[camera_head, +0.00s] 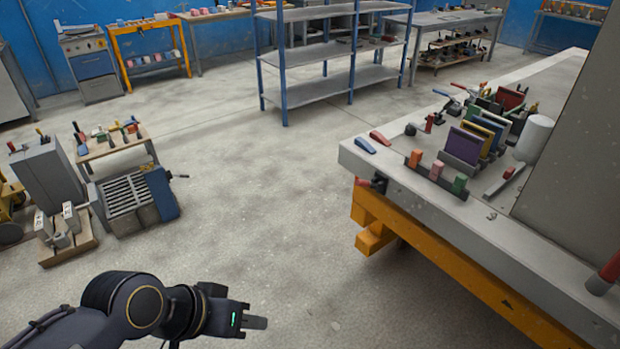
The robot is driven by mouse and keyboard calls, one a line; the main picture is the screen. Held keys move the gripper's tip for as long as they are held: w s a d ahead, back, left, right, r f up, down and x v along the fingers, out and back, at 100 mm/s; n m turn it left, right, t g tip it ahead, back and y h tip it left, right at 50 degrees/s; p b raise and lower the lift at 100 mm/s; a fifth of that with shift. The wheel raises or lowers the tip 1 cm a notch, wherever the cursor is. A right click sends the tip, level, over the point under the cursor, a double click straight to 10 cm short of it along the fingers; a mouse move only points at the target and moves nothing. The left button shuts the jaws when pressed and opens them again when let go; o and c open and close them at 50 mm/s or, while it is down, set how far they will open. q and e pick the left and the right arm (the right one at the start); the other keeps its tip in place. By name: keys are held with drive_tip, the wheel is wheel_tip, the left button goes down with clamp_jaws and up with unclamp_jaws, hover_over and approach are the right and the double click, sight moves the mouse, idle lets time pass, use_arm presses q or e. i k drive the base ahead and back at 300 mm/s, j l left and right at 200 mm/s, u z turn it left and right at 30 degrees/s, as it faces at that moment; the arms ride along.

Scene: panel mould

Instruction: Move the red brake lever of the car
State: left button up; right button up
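No car is plainly recognisable in the head view, and I cannot tell which red part is the brake lever. A red handle (609,270) with a grey end leans at the right edge, cut off by the frame. A small red-tipped part (362,182) sticks out from a dark clamp at the bench's left end. A red upright piece (429,122) stands on the bench top. My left gripper (257,322) is low in the view, over the floor and well apart from the bench. Its fingers overlap, so their opening is unclear. My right gripper is out of view.
A grey-topped bench (450,212) on an orange frame fills the right side, with coloured panels (470,140) and a white cylinder (534,138). Grey crates and tool racks (128,198) stand at left. Blue-post shelving (330,85) is behind. The middle floor is clear.

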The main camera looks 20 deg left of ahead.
sight(358, 182)
drive_tip(key=u, duration=0.25)
drive_tip(key=i+l+z, duration=0.3)
drive_tip(key=i, duration=0.2)
drive_tip(key=i+z, duration=0.35)
drive_tip(key=i, duration=0.15)
